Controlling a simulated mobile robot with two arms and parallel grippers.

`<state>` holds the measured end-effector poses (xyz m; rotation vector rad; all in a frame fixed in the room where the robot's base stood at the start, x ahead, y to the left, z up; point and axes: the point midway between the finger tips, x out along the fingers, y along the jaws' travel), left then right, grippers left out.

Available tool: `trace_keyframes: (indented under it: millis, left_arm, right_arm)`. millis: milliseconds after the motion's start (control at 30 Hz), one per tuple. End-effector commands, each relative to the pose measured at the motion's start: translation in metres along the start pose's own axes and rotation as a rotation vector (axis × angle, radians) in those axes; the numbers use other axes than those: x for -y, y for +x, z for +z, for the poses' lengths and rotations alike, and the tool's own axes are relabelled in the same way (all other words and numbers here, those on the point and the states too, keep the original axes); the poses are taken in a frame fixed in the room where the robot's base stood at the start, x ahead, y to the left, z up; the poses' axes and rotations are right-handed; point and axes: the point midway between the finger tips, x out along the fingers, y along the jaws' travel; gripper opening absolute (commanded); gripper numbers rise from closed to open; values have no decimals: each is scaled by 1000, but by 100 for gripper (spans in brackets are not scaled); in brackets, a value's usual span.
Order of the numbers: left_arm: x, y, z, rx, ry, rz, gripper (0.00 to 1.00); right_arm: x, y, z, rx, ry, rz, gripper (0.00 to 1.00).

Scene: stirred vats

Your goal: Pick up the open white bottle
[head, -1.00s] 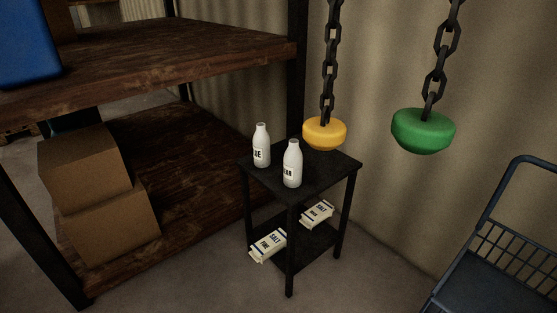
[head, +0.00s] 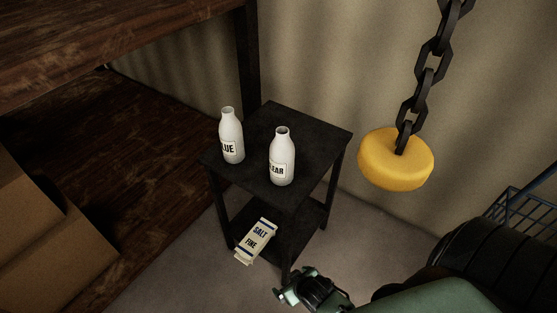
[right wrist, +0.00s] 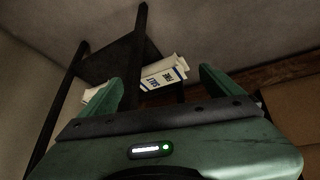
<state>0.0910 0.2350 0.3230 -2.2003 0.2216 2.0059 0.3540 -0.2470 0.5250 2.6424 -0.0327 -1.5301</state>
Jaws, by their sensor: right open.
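Two white bottles stand upright on the top of a small black table (head: 285,115). The left bottle (head: 232,140) has a label reading "LUE" where visible. The right bottle (head: 282,160) has a label reading "EAR" and a dark mouth with no cap visible. Whether the left bottle has a cap is hard to tell. My right gripper (head: 292,287) is low in front of the table, below the bottles and apart from them. My left gripper is not in view.
Salt packets (head: 257,240) lie on the table's lower shelf. A yellow weight (head: 396,160) hangs on a chain right of the table. A wooden rack (head: 150,140) with cardboard boxes (head: 45,235) stands at left. A blue wire cart (head: 530,200) is at right.

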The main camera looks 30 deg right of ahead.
Motion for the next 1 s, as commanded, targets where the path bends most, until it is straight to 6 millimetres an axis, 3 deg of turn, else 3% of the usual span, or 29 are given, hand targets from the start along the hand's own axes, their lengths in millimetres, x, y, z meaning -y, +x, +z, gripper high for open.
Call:
trace_keyframes:
  millis: [100,333,467,700,1000]
  left_arm:
    - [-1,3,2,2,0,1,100]
    - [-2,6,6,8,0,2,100]
    - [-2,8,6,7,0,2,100]
    - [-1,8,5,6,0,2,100]
    - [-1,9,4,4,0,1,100]
  right_arm:
    - [-12,-26,-42,-67,25,26,94]
    - [-39,-76,-109,-201,79,81,94]
    - [-68,-105,-159,-362,133,136,94]
    - [-107,-119,-217,-631,186,184,94]
    - [-133,-129,-262,-928,190,162,94]
